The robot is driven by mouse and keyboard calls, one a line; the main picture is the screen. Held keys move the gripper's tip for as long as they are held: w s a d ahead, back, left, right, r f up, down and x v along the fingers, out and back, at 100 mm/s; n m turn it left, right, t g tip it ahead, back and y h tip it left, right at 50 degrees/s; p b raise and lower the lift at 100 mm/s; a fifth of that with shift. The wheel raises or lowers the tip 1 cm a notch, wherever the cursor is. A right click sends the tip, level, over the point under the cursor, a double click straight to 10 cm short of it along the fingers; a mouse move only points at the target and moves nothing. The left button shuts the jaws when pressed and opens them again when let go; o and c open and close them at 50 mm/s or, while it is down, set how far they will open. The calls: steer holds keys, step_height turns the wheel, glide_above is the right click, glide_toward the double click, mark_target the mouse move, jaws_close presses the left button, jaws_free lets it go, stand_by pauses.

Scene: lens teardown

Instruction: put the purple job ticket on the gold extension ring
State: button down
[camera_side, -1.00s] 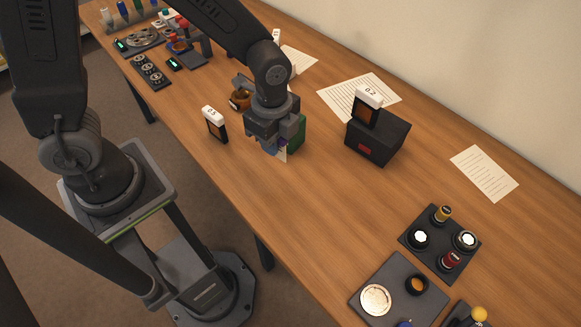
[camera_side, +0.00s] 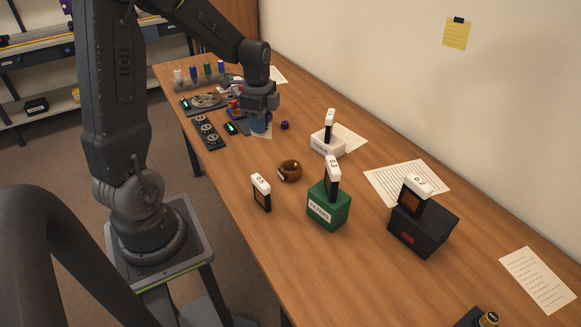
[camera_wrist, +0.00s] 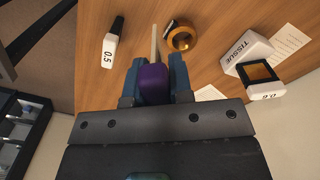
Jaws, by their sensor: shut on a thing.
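My gripper (camera_side: 259,124) is near the far end of the table, above its surface. In the wrist view its blue fingers (camera_wrist: 154,80) are shut on the purple job ticket (camera_wrist: 153,86), seen as a purple block with a pale, thin strip beyond it. The gold extension ring (camera_side: 290,170) sits on the bare table, nearer the side camera than my gripper. It also shows in the wrist view (camera_wrist: 182,38), apart from the ticket.
A 0.5 card holder (camera_side: 262,192), green box (camera_side: 329,207), white tissue box (camera_side: 327,142) and black box (camera_side: 422,228) stand around the ring. Dark dial panels (camera_side: 208,132) are at left.

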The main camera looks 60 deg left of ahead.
steer(key=s+a+n, duration=0.1)
steer(key=s+a, duration=0.1)
steer(key=a, duration=0.2)
glide_above(290, 166)
step_height(290, 166, down, 6)
steer(key=shift+s+f, duration=0.15)
steer(key=shift+d+f, duration=0.1)
steer(key=shift+f, duration=2)
steer(key=c, duration=1)
jaws_free()
steer(key=shift+f, duration=0.1)
